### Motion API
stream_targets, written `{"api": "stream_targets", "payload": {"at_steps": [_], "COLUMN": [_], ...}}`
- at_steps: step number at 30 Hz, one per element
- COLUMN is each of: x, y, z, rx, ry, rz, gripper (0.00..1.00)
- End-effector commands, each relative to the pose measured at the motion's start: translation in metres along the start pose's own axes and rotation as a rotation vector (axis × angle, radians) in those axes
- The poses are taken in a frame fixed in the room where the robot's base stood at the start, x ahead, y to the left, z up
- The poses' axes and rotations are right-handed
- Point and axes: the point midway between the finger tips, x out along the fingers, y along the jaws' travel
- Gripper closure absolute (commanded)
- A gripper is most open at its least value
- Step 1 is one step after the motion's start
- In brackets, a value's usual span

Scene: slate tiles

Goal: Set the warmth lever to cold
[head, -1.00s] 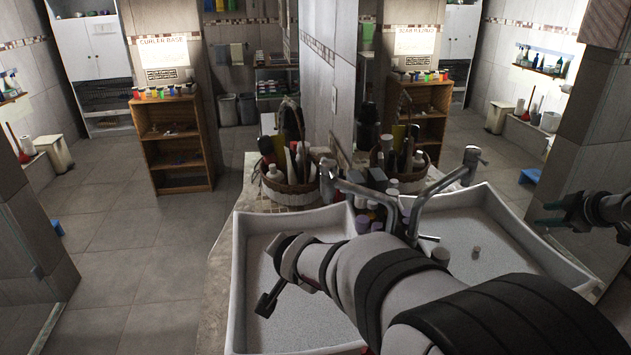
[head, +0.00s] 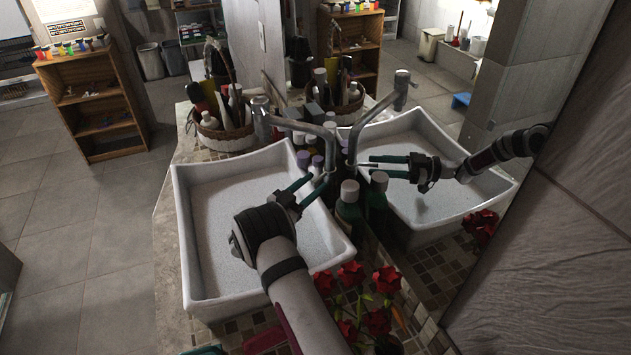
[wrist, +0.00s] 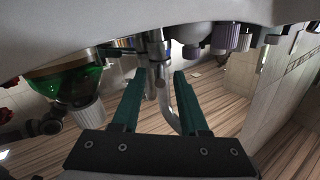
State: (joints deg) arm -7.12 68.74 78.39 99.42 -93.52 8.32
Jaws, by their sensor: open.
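The chrome faucet (head: 290,122) stands at the back edge of the white basin, by the mirror, with its spout arching left over the basin. Its upright body is beside my fingertips. The warmth lever is hard to make out; its position cannot be read. My gripper (head: 318,178) is open, its teal fingers reaching over the basin's right rim toward the faucet body. In the wrist view, metal faucet parts (wrist: 156,50) show between and beyond the two open fingertips (wrist: 160,73). I cannot tell whether a finger touches them.
The white basin (head: 180,235) lies below. Green bottles (head: 348,205) with pale caps and red flowers (head: 350,275) crowd the right side. A basket of toiletries (head: 222,138) stands behind. The mirror on the right repeats basin and arm. The basin's interior is open.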

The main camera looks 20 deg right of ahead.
Motion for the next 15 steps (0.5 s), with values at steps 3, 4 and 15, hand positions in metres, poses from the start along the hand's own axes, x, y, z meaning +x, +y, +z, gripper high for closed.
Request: {"api": "stream_targets", "payload": {"at_steps": [3, 4, 15], "x": [0.0129, 0.0146, 0.0163], "y": [0.0003, 0.0002, -0.0001], "z": [-0.0003, -0.0004, -0.0004], "rx": [0.001, 0.0, 0.0], "ry": [0.0, 0.0, -0.001], "rz": [0.0, 0.0, -0.001], "gripper": [0.56, 0.56, 0.78]}}
